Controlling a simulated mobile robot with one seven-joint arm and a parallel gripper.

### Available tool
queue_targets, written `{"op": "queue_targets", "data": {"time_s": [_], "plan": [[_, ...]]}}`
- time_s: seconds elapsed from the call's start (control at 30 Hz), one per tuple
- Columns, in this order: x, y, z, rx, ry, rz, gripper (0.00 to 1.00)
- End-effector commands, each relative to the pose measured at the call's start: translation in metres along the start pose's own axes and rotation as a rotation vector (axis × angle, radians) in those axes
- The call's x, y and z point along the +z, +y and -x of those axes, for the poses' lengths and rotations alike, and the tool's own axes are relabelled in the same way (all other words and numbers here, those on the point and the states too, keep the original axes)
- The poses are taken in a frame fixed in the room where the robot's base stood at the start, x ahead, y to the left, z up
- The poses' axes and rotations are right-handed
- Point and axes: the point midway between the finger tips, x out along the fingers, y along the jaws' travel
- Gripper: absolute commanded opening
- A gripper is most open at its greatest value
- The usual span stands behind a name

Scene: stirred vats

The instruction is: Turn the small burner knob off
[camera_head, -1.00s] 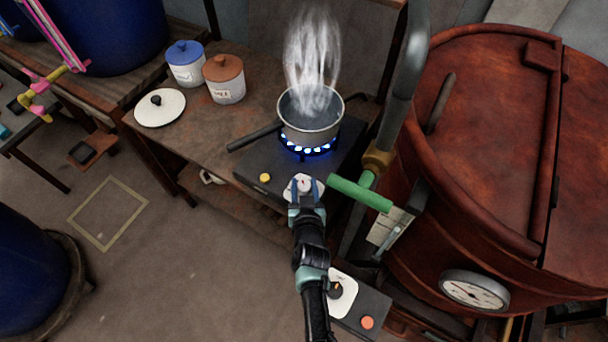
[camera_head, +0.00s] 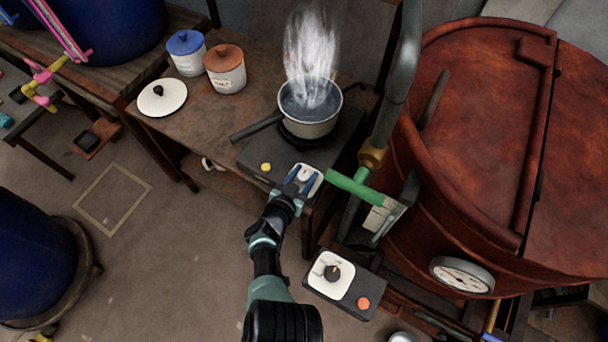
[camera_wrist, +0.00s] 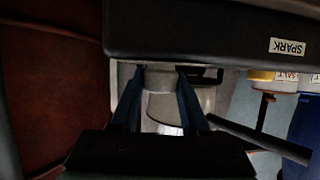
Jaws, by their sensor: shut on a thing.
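The small burner (camera_head: 262,152) is a dark box on the wooden table, with a steaming saucepan (camera_head: 308,118) on top. No flame shows under the pan. Its small knob (camera_wrist: 160,78) is on a white plate (camera_head: 316,184) at the burner's front. My gripper (camera_head: 302,178) is at that plate, with its blue fingers shut on the knob from both sides. In the wrist view the knob sits between the fingers, under the dark box marked SPARK. The fingers and arm partly hide the knob in the head view.
A green-handled lever (camera_head: 354,187) and a rusty red vat (camera_head: 470,140) stand close to the right. A second control box (camera_head: 345,284) with a dark knob and orange button is below. A yellow button (camera_head: 266,167) is left of the knob. Jars and a lid stand behind left.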

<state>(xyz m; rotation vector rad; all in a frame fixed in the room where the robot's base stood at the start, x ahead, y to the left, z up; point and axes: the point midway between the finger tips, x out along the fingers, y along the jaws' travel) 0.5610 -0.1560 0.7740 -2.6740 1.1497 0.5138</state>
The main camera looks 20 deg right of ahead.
Motion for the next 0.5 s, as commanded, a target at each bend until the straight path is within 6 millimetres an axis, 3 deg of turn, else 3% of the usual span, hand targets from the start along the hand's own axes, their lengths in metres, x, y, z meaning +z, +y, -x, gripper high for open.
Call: {"op": "queue_targets", "data": {"time_s": [0.5], "plan": [[0.0007,-0.0002,-0.0006,0.256,0.013,-0.107,0.0]]}}
